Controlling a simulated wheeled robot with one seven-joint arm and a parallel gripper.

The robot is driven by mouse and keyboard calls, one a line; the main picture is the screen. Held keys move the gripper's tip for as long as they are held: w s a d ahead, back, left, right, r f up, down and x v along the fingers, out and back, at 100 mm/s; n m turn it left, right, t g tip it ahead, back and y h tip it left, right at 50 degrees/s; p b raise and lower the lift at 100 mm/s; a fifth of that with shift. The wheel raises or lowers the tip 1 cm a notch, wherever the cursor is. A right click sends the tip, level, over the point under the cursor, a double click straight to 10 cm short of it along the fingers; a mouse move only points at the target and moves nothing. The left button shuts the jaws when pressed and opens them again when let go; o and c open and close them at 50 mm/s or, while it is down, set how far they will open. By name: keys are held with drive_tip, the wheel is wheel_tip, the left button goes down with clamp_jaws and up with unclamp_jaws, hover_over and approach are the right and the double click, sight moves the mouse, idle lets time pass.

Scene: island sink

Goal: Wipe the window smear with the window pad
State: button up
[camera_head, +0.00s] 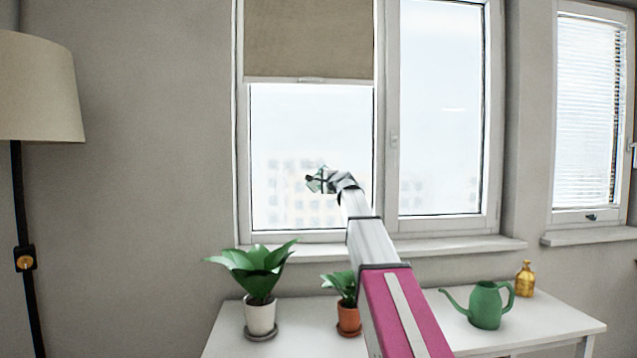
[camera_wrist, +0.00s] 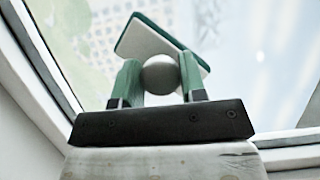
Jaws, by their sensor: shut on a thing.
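My gripper (camera_head: 325,181) is in front of the lower left window pane (camera_head: 310,125), below the lowered blind. In the wrist view, my gripper (camera_wrist: 160,68) has its green fingers shut on the round grey knob of the window pad (camera_wrist: 150,42). The pad is a white slab with a green face and sits tilted beyond the fingertips. The pad shows only small in the head view, and I cannot tell whether it touches the glass. A faint pale streak (camera_head: 453,109) shows on the right pane; I cannot tell whether it is the smear or a reflection.
A white table (camera_head: 545,327) below the window holds a large potted plant (camera_head: 262,275), a smaller plant (camera_head: 347,300), a green watering can (camera_head: 486,306) and an amber bottle (camera_head: 525,279). The sill (camera_head: 460,246) juts out above it. A floor lamp (camera_head: 38,90) stands at the left.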

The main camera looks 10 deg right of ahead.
drive_tip(key=shift+w+a+r, duration=0.1)
drive_tip(key=shift+a+r, duration=0.05)
drive_tip(key=shift+r, duration=0.45)
drive_tip(key=shift+w+a+r, duration=0.1)
drive_tip(key=shift+a+r, duration=0.05)
drive_tip(key=shift+r, duration=0.45)
drive_tip(key=shift+a+r, duration=1.15)
drive_tip(key=shift+a, duration=5.65)
drive_tip(key=d, duration=1.7)
drive_tip(key=shift+d, duration=0.2)
